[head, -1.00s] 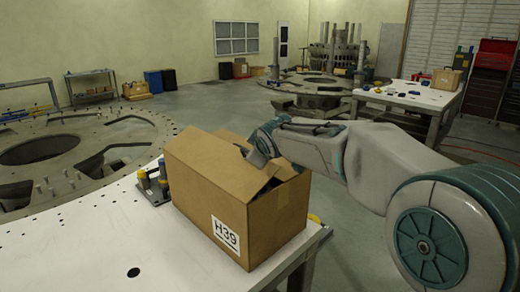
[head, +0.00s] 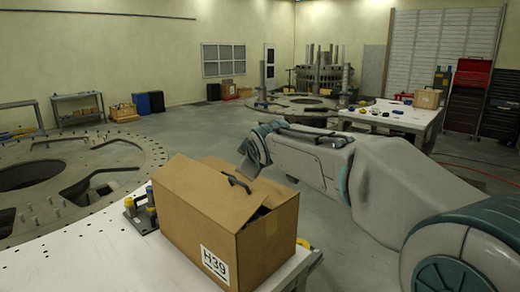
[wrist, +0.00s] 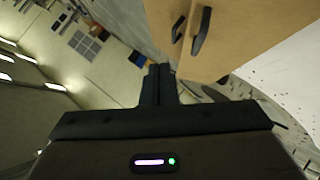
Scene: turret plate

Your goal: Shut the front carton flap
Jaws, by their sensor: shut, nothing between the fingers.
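The brown carton (head: 272,240), labelled H39, stands on the white table's near corner. Its broad top flap (head: 200,195) slopes over the top, and a dark gap shows under its right edge. A black handle-like strip (head: 238,181) lies on the top. In the wrist view, the carton (wrist: 245,30) fills the upper right, with two black strips (wrist: 202,32) on or beside it. My gripper (wrist: 160,85) is shut and empty, just beyond the carton's edge, apparently apart from it. In the head view my wrist is behind the carton's far right side; the fingertips are hidden.
A small fixture with a yellow cap (head: 130,207) stands close left of the carton. A large turret plate (head: 110,155) lies at the left. Another white table (head: 400,120) with small items is behind my arm. The floor between is open.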

